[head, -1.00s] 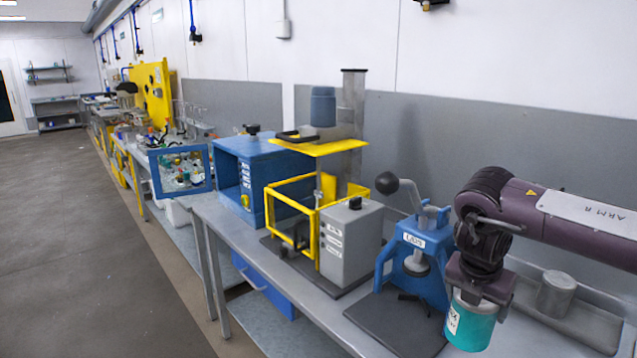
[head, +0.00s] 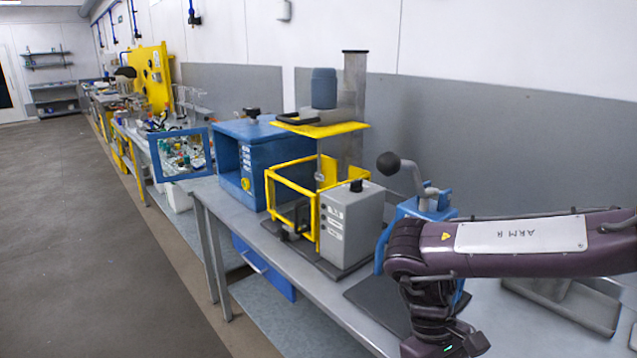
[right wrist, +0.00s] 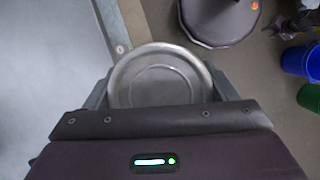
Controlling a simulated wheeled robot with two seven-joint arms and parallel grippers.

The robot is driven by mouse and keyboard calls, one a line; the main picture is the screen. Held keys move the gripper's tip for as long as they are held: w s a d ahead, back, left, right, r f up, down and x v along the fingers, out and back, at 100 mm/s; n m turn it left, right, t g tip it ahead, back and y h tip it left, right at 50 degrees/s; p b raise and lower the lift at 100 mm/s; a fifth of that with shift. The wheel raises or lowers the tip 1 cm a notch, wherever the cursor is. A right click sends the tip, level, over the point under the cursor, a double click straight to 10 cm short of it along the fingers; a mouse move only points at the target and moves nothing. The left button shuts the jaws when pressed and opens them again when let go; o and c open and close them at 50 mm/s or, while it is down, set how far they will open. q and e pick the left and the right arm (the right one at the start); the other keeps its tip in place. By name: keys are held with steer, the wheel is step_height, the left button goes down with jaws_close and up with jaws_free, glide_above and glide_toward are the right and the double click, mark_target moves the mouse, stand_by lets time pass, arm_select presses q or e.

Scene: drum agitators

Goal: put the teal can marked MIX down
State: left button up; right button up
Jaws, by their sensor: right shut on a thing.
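The teal can marked MIX shows in the right wrist view as a round metal lid (right wrist: 160,82) between the fingers. Its teal side and label are hidden there, and the can is out of sight below the head view. My right gripper (right wrist: 160,98) is shut on the can. In the head view the right wrist hangs down at the bottom edge, in front of the bench, with its fingertips cut off. My left gripper is in neither view.
A grey bench (head: 325,306) holds a blue lever press (head: 405,210), a grey box with a yellow guard (head: 352,222) and a blue cabinet (head: 262,150). In the wrist view, the bench edge runs left of the can. Blue (right wrist: 296,60) and green (right wrist: 309,97) bins stand at right.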

steer(key=s+m, duration=0.1)
steer(key=s+f+m+y, duration=0.1)
steer(key=s+m, duration=0.1)
steer(key=s+m+y, duration=0.1)
steer(key=s+m, duration=0.1)
steer(key=shift+a+f, duration=0.2)
steer(key=shift+a, duration=0.1)
